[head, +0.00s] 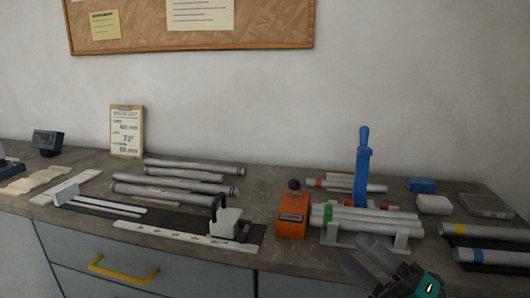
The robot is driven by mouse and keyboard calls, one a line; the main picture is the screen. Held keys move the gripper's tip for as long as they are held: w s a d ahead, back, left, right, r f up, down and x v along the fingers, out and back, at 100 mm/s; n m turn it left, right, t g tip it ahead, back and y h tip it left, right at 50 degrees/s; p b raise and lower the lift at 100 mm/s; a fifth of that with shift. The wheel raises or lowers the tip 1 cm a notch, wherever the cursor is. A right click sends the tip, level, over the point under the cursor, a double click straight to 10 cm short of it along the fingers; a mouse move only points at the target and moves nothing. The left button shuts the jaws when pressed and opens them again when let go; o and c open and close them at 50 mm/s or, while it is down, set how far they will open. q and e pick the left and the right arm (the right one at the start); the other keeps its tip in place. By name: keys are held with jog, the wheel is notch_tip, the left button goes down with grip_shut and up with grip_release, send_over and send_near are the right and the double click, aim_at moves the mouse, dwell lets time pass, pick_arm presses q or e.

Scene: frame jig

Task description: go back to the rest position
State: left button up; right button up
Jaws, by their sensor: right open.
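My right gripper (364,258) shows at the bottom edge, right of centre, with its grey fingers open and apart. It is in front of the frame jig (333,238), where several light grey tubes (368,217) lie in white cradles. I see nothing between its fingers; whether it touches the jig I cannot tell. A blue upright lever (363,165) stands behind these tubes, and an orange block (292,215) with a dark knob stands at their left end. My left gripper is not in view.
Several grey tubes (178,191) lie on the worktop at centre left, behind a white ruled rail (172,234). Two banded tubes (490,257) lie at the right front. A clipboard (126,131) leans on the wall. A drawer with a yellow handle (122,271) is below the worktop.

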jog(key=s+d+f+m+h, duration=0.2)
jog(key=f+m+h, duration=0.4)
jog(key=f+m, duration=0.35)
jog(key=s+d+f+m+h, duration=0.2)
jog(key=f+m+h, duration=0.4)
jog(key=f+m, duration=0.3)
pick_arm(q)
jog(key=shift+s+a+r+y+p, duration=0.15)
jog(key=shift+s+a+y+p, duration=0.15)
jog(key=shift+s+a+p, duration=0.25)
pick_arm(e)
jog(key=s+a+f+m+g+h, duration=0.1)
jog(key=s+f+m+g+h, duration=0.1)
jog(key=s+f+m+g, duration=0.2)
jog(key=s+f+m, duration=0.3)
jog(key=s+f, duration=0.2)
jog(key=f, duration=0.1)
jog(key=shift+s+a+f+g, duration=0.25)
jog(key=shift+s+a+g, duration=0.1)
jog(key=shift+a+g, duration=0.05)
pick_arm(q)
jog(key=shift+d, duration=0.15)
pick_arm(e)
jog(key=shift+w, duration=0.1)
